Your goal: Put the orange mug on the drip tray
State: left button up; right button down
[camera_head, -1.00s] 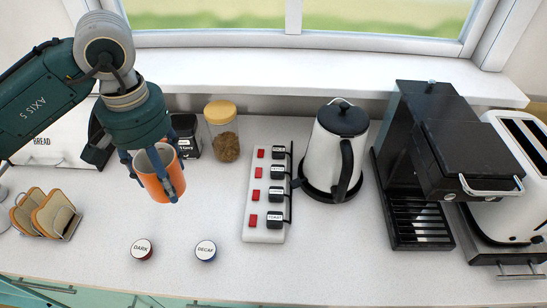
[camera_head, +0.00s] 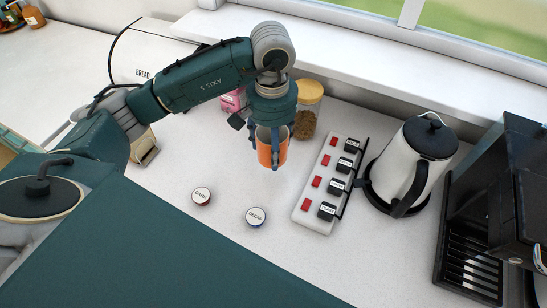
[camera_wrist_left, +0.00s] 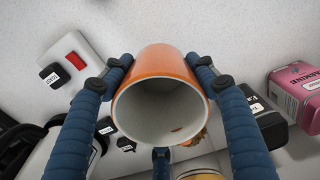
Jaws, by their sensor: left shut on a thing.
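The orange mug (camera_head: 266,152) is held in my left gripper (camera_head: 270,150), above the counter and left of the power strip. In the left wrist view the mug (camera_wrist_left: 158,70) sits between the blue fingers, its white inside facing the camera. The fingers press on it from both sides. The drip tray (camera_head: 470,262) is the black slatted part at the foot of the black coffee machine (camera_head: 490,190), at the right, well apart from the mug. My right gripper is not in view.
The power strip (camera_head: 313,205) with red switches and black plugs and the kettle (camera_head: 418,160) on its base stand between mug and coffee machine. Two round lidded pods (camera_head: 201,196) (camera_head: 256,216) lie in front. A yellow-lidded jar (camera_head: 307,115) stands behind the gripper.

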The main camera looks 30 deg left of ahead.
pick_arm(q)
notch_tip(320, 180, down, 3)
jog(key=shift+s+r, duration=0.1)
jog(key=shift+r, duration=0.05)
notch_tip(320, 180, down, 3)
jog(key=shift+f+p, duration=0.1)
jog(key=shift+p, duration=0.65)
jog(key=shift+f, duration=0.25)
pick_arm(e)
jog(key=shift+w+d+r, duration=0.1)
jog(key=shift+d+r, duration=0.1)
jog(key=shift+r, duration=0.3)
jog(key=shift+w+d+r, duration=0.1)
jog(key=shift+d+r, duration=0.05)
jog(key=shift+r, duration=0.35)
pick_arm(q)
jog(key=shift+f, duration=0.1)
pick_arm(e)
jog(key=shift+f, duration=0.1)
pick_arm(q)
jog(key=shift+f+b, duration=0.1)
jog(key=shift+b, duration=0.2)
jog(key=o, duration=1.4)
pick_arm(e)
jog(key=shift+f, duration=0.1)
